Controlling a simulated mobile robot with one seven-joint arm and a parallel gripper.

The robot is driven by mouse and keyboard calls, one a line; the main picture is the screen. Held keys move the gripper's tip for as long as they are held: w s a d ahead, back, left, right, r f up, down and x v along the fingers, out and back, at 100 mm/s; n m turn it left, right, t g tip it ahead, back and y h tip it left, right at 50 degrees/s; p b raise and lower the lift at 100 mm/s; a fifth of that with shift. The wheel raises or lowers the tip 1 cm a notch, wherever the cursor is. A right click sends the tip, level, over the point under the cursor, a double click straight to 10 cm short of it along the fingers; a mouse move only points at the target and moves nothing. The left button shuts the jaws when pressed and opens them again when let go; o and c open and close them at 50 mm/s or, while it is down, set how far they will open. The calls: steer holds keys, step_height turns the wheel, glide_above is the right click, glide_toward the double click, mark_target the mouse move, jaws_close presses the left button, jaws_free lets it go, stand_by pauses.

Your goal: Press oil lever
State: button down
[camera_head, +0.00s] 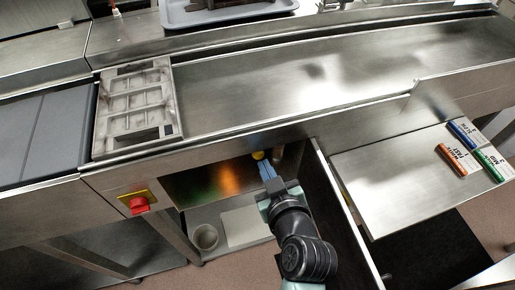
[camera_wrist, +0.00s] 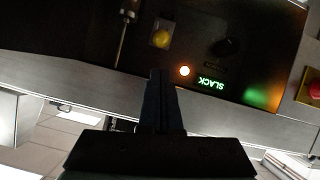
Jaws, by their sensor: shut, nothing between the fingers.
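My gripper (camera_head: 266,170) is shut and empty, its fingers pointing at the dark control panel (camera_head: 205,183) under the line's front edge. In the wrist view the closed fingertips (camera_wrist: 161,78) lie in front of the panel, just below a yellow button (camera_wrist: 161,38). In the head view a yellow knob (camera_head: 258,155) shows just beyond the fingertips. I cannot tell whether the fingers touch the panel.
The panel has a black knob (camera_wrist: 228,47), a lit orange lamp (camera_wrist: 184,71) and a green "SLACK" display (camera_wrist: 211,83). A red stop button (camera_head: 139,204) sits left. A mould (camera_head: 135,105) lies on the line. A side shelf (camera_head: 400,180) holds coloured markers at right.

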steer(key=x, duration=0.8)
steer(key=shift+f, duration=0.2)
steer(key=shift+s+f+t+b, duration=0.15)
steer(key=shift+t+b, duration=0.15)
steer(key=shift+b, duration=0.7)
steer(key=shift+s+d+f+t+b, duration=0.2)
steer(key=shift+f+t+b, duration=0.15)
steer(key=shift+b, duration=1.1)
steer(key=f+t+b, duration=0.2)
steer(key=f+b, duration=0.1)
steer(key=b, duration=0.9)
steer(key=s+f+t+y+b, duration=0.1)
steer(key=f+t+b, duration=0.2)
steer(key=b, duration=1)
steer(key=f+t+y+b, duration=0.1)
steer(key=f+t+b, duration=0.1)
steer(key=b, duration=1.1)
steer(key=shift+s+d+f, duration=0.15)
steer(key=shift+s+f, duration=0.1)
steer(key=shift+f, duration=0.4)
steer(key=shift+f+b, duration=0.2)
steer(key=shift+b, duration=0.3)
